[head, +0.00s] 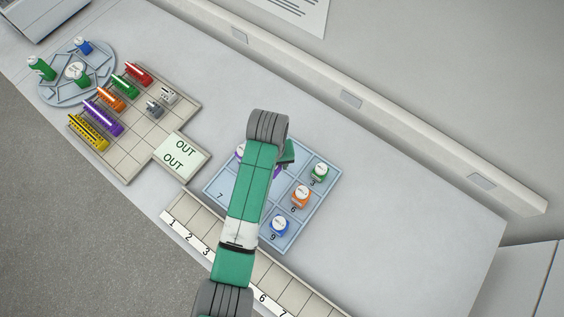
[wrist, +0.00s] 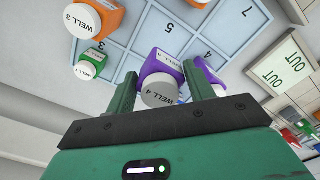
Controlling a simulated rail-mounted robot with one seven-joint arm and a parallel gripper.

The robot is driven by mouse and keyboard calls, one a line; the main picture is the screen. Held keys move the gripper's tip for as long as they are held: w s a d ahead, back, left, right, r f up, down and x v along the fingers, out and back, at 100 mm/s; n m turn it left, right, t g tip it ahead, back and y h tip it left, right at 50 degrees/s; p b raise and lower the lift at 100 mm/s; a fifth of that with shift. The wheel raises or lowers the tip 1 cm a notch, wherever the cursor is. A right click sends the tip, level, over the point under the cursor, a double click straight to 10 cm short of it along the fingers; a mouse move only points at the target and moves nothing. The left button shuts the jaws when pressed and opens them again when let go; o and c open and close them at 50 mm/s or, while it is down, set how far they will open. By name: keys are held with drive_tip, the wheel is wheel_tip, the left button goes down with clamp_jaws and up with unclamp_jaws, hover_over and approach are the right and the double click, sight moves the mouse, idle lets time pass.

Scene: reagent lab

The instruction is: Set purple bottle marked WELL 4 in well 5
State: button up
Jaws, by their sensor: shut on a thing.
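In the wrist view the purple bottle (wrist: 163,61) with a white cap reading WELL 4 is between the fingers of my gripper (wrist: 160,88), which is shut on it. It is in front of the blue tray's cells; I cannot tell whether it touches the tray. A second purple bottle (wrist: 207,72) is partly hidden behind the right finger, near number 4. The number 5 shows on the tray (wrist: 147,28), and no bottle covers that number. In the head view my arm hides the middle of the tray (head: 208,190) and most of the gripper; only scraps of purple show beside the arm.
In the head view, green (head: 319,173), orange (head: 300,198) and blue (head: 280,226) bottles stand along the tray's right side. Cell 7 looks empty. An OUT mat (head: 181,158), coloured racks and a round carousel (head: 47,94) are left. A numbered strip (head: 190,213) lies in front.

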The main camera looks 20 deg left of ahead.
wheel_tip(320, 180, down, 10)
drive_tip(key=shift+f+b, duration=0.1)
drive_tip(key=shift+b, duration=0.4)
drive_tip(key=shift+f, duration=0.15)
drive_tip(key=o, duration=1)
drive_tip(key=shift+c, duration=0.2)
wheel_tip(320, 180, up, 12)
drive_tip(key=shift+r+p, duration=0.2)
drive_tip(key=shift+p, duration=0.35)
